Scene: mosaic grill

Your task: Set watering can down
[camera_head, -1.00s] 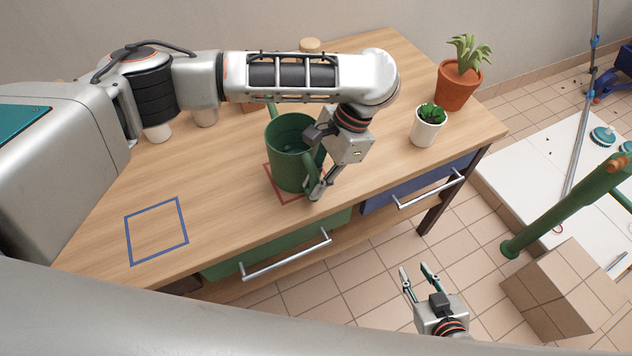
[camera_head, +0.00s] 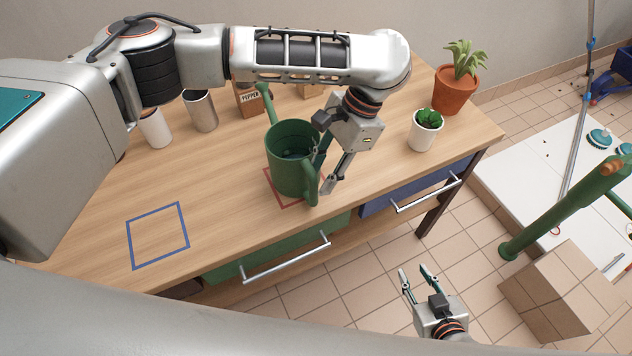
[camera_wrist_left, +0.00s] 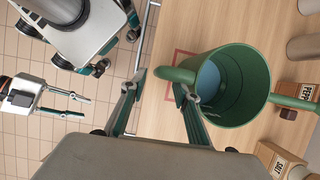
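The green watering can (camera_head: 290,165) stands upright on the wooden table, over the red square outline (camera_head: 272,190). Its handle (camera_head: 311,185) faces the table's front edge and its spout points to the back. In the left wrist view the can (camera_wrist_left: 240,85) shows from above, with its handle (camera_wrist_left: 178,75) near my fingertips. My left gripper (camera_head: 329,168) is open beside the handle; its fingers are spread in the wrist view (camera_wrist_left: 158,92), and one overlaps the can's side there. Contact with the handle is hard to tell. My right gripper (camera_head: 415,273) is open and empty, low in front of the table.
A blue square outline (camera_head: 158,236) lies clear at the left. A white pot with a succulent (camera_head: 426,132) and a terracotta plant pot (camera_head: 455,92) stand at the right. Cups (camera_head: 200,110) and a pepper box (camera_head: 249,98) are behind. Drawer handles (camera_head: 285,258) project in front.

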